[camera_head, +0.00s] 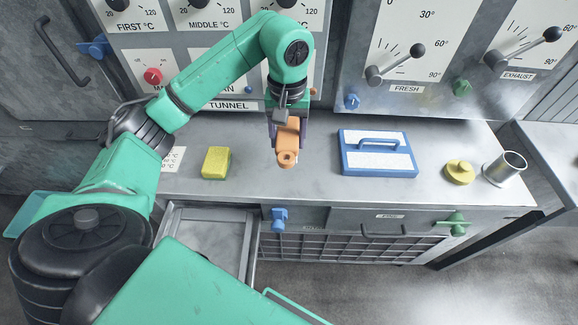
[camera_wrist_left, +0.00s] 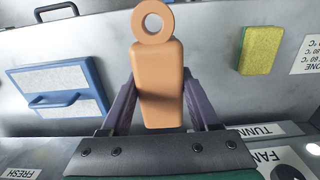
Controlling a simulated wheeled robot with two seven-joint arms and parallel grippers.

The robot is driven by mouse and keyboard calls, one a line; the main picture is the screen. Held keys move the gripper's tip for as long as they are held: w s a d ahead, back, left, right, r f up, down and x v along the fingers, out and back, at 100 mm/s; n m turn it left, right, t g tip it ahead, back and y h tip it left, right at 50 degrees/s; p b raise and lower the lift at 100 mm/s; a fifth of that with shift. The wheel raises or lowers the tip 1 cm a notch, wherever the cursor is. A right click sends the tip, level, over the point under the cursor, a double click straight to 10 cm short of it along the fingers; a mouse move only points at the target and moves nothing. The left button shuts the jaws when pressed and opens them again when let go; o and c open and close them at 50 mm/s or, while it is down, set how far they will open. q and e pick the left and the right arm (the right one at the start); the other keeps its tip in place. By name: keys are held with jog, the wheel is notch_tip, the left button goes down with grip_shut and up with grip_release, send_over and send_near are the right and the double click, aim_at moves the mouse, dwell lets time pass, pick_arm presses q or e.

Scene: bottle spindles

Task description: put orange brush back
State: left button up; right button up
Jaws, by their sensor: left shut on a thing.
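The orange brush (camera_head: 288,142) has an orange body with a ring at one end. In the head view it hangs over the middle of the counter, ring end toward the front. My left gripper (camera_head: 287,125) is shut on it. In the left wrist view the orange brush (camera_wrist_left: 158,85) sits between the two purple fingers of the left gripper (camera_wrist_left: 158,100), its ring pointing away from the palm. The brush's far side is hidden. My right gripper is not in view.
On the counter (camera_head: 320,190) lie a yellow-green sponge (camera_head: 216,162), a blue-framed tray with handle (camera_head: 377,153), a yellow knob-like piece (camera_head: 459,172) and a metal cylinder (camera_head: 505,169). An open drawer (camera_head: 205,240) is at the front left. The control panel with dials rises behind.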

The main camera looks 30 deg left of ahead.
aim_at(289, 171)
pick_arm(q)
notch_tip(289, 171, down, 9)
jog(key=shift+w+p, duration=0.15)
jog(key=shift+p, duration=0.4)
jog(key=shift+f, duration=0.3)
jog(key=shift+w+f, duration=0.1)
jog(key=shift+f, duration=0.1)
jog(key=o, duration=1.4)
jog(key=shift+r, duration=0.1)
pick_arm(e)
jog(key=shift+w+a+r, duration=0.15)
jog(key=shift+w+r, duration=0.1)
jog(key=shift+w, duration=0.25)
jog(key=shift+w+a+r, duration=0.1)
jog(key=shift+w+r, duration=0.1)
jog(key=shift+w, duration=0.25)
pick_arm(q)
jog(key=shift+o, duration=0.2)
jog(key=shift+r, duration=0.5)
notch_tip(289, 171, up, 11)
jog(key=shift+r+b, duration=0.15)
jog(key=shift+b, duration=0.4)
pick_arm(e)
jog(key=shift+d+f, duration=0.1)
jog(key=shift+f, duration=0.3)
